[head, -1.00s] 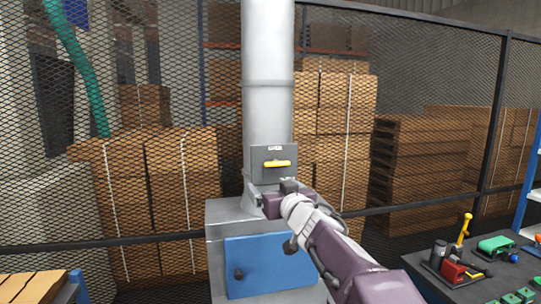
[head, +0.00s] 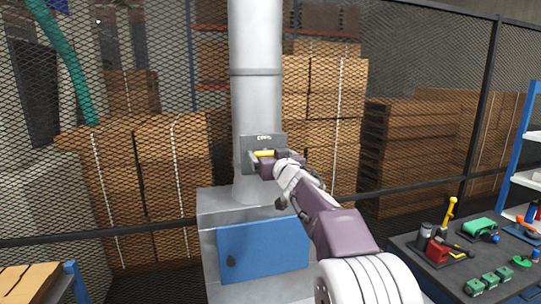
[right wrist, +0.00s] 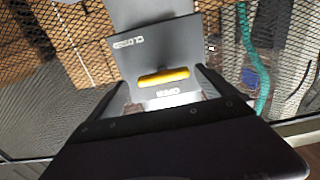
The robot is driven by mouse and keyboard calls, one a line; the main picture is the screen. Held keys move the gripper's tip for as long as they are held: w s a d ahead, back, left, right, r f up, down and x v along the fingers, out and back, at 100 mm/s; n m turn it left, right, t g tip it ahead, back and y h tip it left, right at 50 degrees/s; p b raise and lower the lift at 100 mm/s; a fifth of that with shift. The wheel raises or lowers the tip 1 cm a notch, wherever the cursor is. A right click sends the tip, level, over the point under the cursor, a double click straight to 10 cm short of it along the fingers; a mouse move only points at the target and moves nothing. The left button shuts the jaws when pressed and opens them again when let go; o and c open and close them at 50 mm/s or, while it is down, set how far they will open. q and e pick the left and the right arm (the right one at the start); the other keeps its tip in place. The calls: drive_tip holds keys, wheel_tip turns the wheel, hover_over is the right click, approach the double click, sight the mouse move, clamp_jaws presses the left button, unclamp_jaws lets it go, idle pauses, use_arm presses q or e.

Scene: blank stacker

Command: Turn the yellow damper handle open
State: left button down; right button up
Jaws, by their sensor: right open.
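The yellow damper handle (head: 264,153) lies level on a grey plate (head: 276,141) fixed to the front of the vertical duct pipe. In the right wrist view the handle (right wrist: 164,77) sits between the words CLOSED and OPEN on the plate (right wrist: 190,45). My right gripper (head: 264,160) is in front of the plate and hides part of it and of the handle. In the right wrist view its open fingers (right wrist: 163,84) stand on either side of the handle, with a gap at each end. My left gripper is not in view.
The pipe (head: 256,60) rises from a grey cabinet with a blue door (head: 262,250). A dark bench (head: 410,258) with tools and green parts stands at the right. A mesh fence runs behind, with stacked boxes (head: 140,170) beyond it.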

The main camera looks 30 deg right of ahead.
drive_tip(key=shift+w+a+r, duration=0.1)
drive_tip(key=shift+w+a, duration=0.05)
drive_tip(key=shift+a, duration=0.2)
drive_tip(key=c, duration=0.4)
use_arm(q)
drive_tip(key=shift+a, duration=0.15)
use_arm(e)
drive_tip(key=shift+d, duration=0.1)
drive_tip(key=c, duration=1)
drive_tip(key=shift+n, duration=0.4)
drive_tip(key=n, duration=0.8)
drive_tip(key=shift+f+n, duration=0.25)
drive_tip(key=shift+n, duration=0.05)
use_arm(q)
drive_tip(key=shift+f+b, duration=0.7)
use_arm(e)
drive_tip(key=n, duration=0.8)
drive_tip(key=shift+f, duration=0.15)
drive_tip(key=shift+n, duration=0.4)
